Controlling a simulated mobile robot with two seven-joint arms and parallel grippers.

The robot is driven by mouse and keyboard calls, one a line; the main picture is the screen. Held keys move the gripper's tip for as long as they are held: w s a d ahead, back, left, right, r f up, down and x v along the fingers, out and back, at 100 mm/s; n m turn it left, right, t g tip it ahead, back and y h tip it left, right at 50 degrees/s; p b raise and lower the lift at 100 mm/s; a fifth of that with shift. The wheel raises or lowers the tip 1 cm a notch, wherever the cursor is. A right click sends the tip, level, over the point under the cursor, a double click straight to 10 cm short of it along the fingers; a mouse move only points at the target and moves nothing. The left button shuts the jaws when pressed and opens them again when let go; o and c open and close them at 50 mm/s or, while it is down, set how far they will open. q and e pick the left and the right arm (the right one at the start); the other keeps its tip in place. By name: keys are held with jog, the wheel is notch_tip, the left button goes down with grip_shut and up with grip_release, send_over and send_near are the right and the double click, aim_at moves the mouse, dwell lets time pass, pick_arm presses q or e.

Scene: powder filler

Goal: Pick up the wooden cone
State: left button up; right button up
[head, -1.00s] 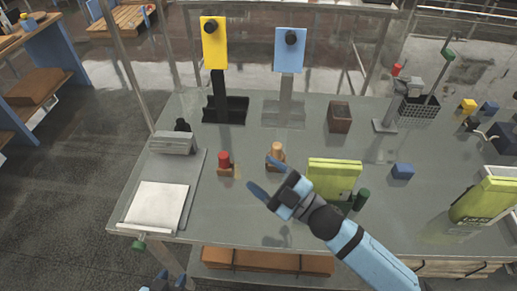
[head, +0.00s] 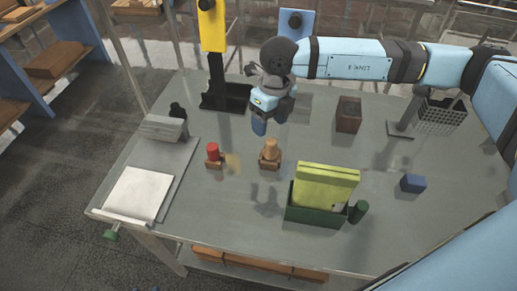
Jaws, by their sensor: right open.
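The wooden cone (head: 271,147) is light tan and stands upright on a small brown wooden block (head: 269,164) near the middle of the table. My right gripper (head: 271,121) shows in the head view with its blue fingers pointing down. It is open and empty, just behind the cone in the picture and apart from it. How high it is over the table is hard to tell. My left gripper is not in view.
A red piece (head: 212,151) on a similar block stands left of the cone. A green holder with yellow-green packs (head: 325,185) stands to the front right. A brown box (head: 348,115), a blue block (head: 413,184) and a black wire basket (head: 441,115) are further right.

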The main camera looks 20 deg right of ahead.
aim_at(271, 140)
jog(key=shift+t+h, duration=0.3)
jog(key=shift+h, duration=0.3)
jog(key=f, duration=0.2)
jog(key=w+d+f+p, duration=0.1)
jog(key=f, duration=0.2)
jog(key=d+f, duration=0.1)
jog(key=f, duration=0.1)
jog(key=shift+w+d+f, duration=0.1)
jog(key=shift+w+f, duration=0.2)
jog(key=shift+w, duration=0.05)
jog(key=f, duration=0.1)
jog(key=f+p, duration=0.2)
jog(key=f, duration=0.1)
jog(key=shift+w+a+f, duration=0.1)
jog(key=shift+w+a, duration=0.1)
jog(key=shift+w, duration=0.05)
jog(key=shift+f, duration=0.55)
jog(key=c, duration=1)
